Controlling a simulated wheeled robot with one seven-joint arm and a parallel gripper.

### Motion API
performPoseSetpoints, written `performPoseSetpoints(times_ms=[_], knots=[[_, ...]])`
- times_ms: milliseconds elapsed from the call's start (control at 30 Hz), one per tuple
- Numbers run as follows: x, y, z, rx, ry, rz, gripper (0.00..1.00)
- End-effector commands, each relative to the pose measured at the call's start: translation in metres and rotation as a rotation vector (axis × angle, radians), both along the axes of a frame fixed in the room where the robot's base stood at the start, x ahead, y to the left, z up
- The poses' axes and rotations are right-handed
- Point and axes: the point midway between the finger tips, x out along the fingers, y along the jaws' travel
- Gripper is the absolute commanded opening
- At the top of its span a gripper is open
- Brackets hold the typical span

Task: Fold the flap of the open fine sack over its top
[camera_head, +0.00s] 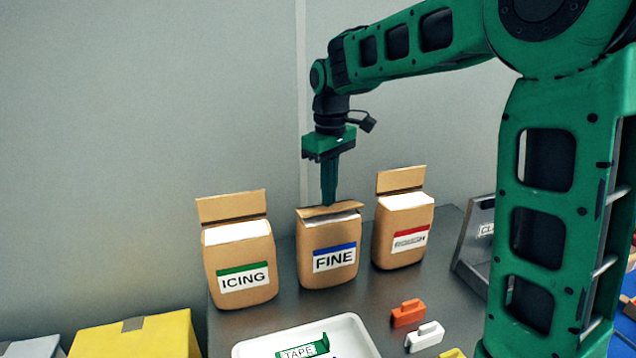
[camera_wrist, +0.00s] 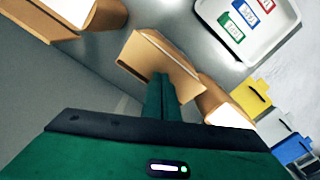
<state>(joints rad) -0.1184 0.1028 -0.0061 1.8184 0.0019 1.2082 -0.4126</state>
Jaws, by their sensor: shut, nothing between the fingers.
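The fine sack (camera_head: 328,273) is a brown paper sack with a blue-striped FINE label, standing upright between two others. Its flap (camera_head: 331,210) leans forward, lower than the upright flaps of its neighbours, and a strip of white still shows below it. My gripper (camera_head: 328,203) is shut and empty, pointing down with its fingertips at the flap. In the wrist view the closed fingers (camera_wrist: 162,80) reach the flap (camera_wrist: 165,62), which hides most of the sack's top. Whether the fingertips touch the flap I cannot tell exactly.
The icing sack (camera_head: 238,262) stands left and the rough sack (camera_head: 402,238) right, both with flaps up. A white tray (camera_head: 360,336) with a green tape item (camera_head: 303,346) lies in front. Orange (camera_head: 408,313) and white (camera_head: 425,337) clips lie to the right. A grey metal stand (camera_head: 474,255) is farther right.

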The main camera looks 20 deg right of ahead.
Motion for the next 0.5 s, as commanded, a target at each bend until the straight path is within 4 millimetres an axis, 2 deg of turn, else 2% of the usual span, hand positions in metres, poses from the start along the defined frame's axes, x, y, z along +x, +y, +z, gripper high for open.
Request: performPoseSetpoints(times_ms=[500], knots=[[-0.015,0.000,0.000,0.000,-0.001,0.000,0.00]])
